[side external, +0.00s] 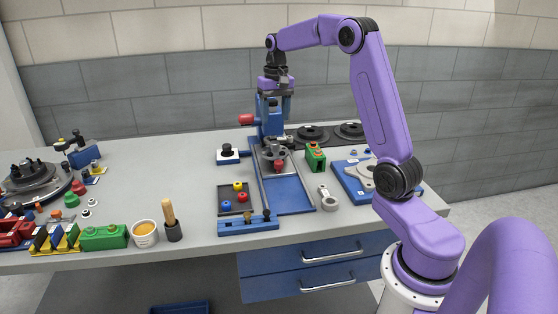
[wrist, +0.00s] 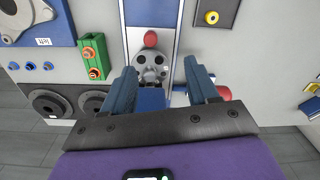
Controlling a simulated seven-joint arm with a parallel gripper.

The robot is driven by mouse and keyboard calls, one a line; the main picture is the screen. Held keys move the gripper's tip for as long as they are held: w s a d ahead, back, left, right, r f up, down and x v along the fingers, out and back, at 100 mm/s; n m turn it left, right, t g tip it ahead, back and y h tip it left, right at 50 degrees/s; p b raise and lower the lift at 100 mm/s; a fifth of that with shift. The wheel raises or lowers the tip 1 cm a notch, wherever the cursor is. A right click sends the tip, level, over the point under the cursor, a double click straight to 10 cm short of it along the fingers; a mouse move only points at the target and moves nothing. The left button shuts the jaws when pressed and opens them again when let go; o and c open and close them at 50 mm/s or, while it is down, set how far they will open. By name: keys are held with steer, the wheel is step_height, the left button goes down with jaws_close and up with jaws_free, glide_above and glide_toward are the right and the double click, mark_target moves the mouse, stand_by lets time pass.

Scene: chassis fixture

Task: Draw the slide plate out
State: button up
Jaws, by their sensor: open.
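The slide plate appears to be the grey holed plate (wrist: 152,66) with a red knob (wrist: 150,38) at its front end. In the side view the plate (side external: 273,152) sits at the back end of a long blue channel (side external: 290,195), with its red knob (side external: 279,166) toward the front. My gripper (wrist: 161,70) is open, and in the wrist view its two blue fingers lie to either side of the plate. In the side view my gripper (side external: 278,112) is above and behind the plate, beside the blue upright. Nothing is between the fingers; exact height is unclear.
A blue upright with a red side knob (side external: 246,119) stands behind the plate. A green block (side external: 315,157) is right of the channel, and a black-and-white block (side external: 228,154) is left. A tray of coloured knobs (side external: 236,198) lies front left. The channel's front stretch is clear.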

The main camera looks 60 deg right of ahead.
mark_target(279, 161)
steer(key=shift+m, duration=0.5)
steer(key=f, duration=0.5)
steer(key=d+f, duration=0.1)
steer(key=f, duration=0.5)
steer(key=d+f, duration=0.1)
steer(key=f, duration=0.5)
steer(key=shift+w+d+f, duration=0.15)
steer(key=shift+d+f, duration=0.05)
steer(key=shift+d, duration=0.05)
jaws_close()
